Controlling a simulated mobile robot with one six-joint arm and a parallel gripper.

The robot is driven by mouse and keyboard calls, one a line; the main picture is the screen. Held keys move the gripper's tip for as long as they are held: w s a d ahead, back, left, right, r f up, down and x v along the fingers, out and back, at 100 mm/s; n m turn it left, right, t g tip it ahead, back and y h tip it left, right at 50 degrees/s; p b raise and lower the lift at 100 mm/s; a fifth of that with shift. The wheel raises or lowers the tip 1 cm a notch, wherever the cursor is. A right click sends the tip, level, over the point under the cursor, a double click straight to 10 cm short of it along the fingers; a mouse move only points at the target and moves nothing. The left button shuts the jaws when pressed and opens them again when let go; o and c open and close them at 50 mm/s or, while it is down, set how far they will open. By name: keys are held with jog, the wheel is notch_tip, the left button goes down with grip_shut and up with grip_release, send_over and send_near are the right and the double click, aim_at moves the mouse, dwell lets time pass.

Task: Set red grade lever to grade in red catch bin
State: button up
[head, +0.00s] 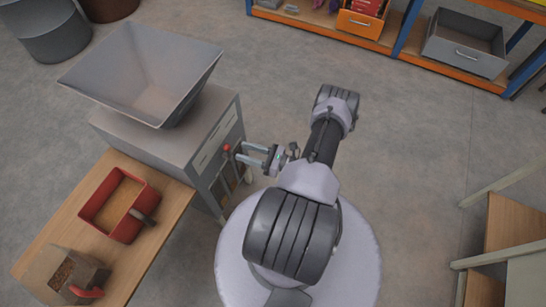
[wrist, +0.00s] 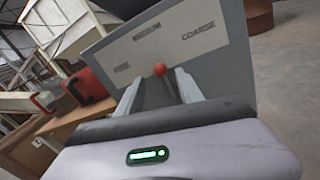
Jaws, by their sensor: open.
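The grey sack filler (head: 165,130) has a panel marked FINE, MEDIUM and COARSE in the wrist view (wrist: 200,40). The red grade lever (head: 227,148) sticks out of its front; its red knob (wrist: 160,70) shows below MEDIUM in the wrist view. I cannot tell exactly which mark it is set to. My gripper (head: 240,153) is open, with its fingers either side of the lever in the wrist view (wrist: 158,90); no contact is visible. The red catch bin (head: 98,197) holds tan, fine-looking material and stands on the wooden bench.
The wooden bench (head: 165,195) joins the filler at left. A box (head: 45,265) of dark brown coarse material with a red item stands at its near end. Shelving (head: 400,60) with an orange bin and a grey bin (head: 465,55) is at the back right. Open floor lies between.

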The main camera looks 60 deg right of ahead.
jog(key=v, duration=1.1)
jog(key=shift+s+p, duration=0.25)
jog(key=shift+p, duration=0.2)
jog(key=shift+d, duration=0.1)
jog(key=w+a+r+n+g+y, duration=0.1)
jog(key=w+r+n+g+y, duration=0.3)
jog(key=r, duration=0.3)
jog(key=w+r+n+g+y, duration=0.35)
jog(key=w+r+n, duration=0.2)
jog(key=r, duration=0.25)
jog(key=w+a+r+n+g+h, duration=0.2)
jog(key=w+a+r+n+g, duration=0.3)
jog(key=a+r+n+g, duration=0.5)
jog(key=s+a+r+n+t+h, duration=0.2)
jog(key=a+r+n, duration=0.4)
jog(key=a+r, duration=0.4)
jog(key=s+a+r+n+t+h, duration=0.3)
jog(key=s+a+r+n+h, duration=0.2)
jog(key=a+r, duration=0.4)
jog(key=shift+s+a+r+n, duration=0.4)
jog(key=shift+s+a+n, duration=0.15)
jog(key=shift+s+a, duration=0.55)
